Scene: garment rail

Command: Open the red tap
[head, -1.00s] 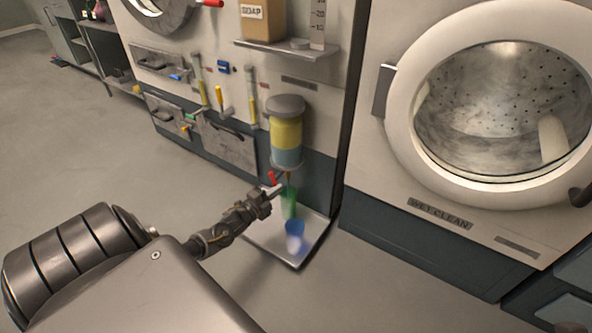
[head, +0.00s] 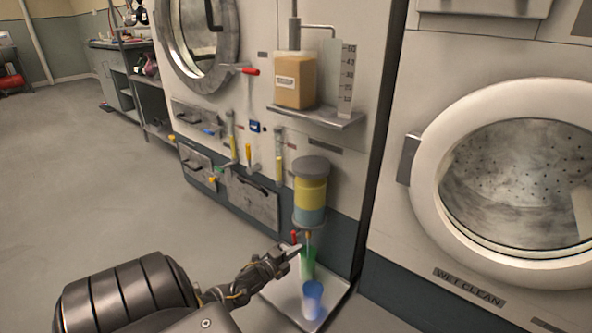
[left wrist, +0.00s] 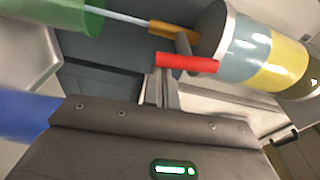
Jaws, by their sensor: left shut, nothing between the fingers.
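The red tap (head: 294,237) is a small red lever under a clear cylinder (head: 311,190) with a yellow layer above a blue-grey one. In the left wrist view the red lever (left wrist: 187,62) lies beside a brass spout (left wrist: 172,27). A thin pale blue stream runs from the spout to the green cup (left wrist: 80,15). The green cup (head: 308,262) stands below the spout in the head view. My left gripper (head: 294,250) is shut and empty, its fingertips (left wrist: 165,85) right at the lever; I cannot tell whether they touch. My right gripper is out of view.
A blue cup (head: 313,298) stands in front of the green cup on a metal tray (head: 340,290). A shelf (head: 318,117) with a soap container (head: 295,80) is above. A washer door (head: 520,180) is at the right. The floor at the left is clear.

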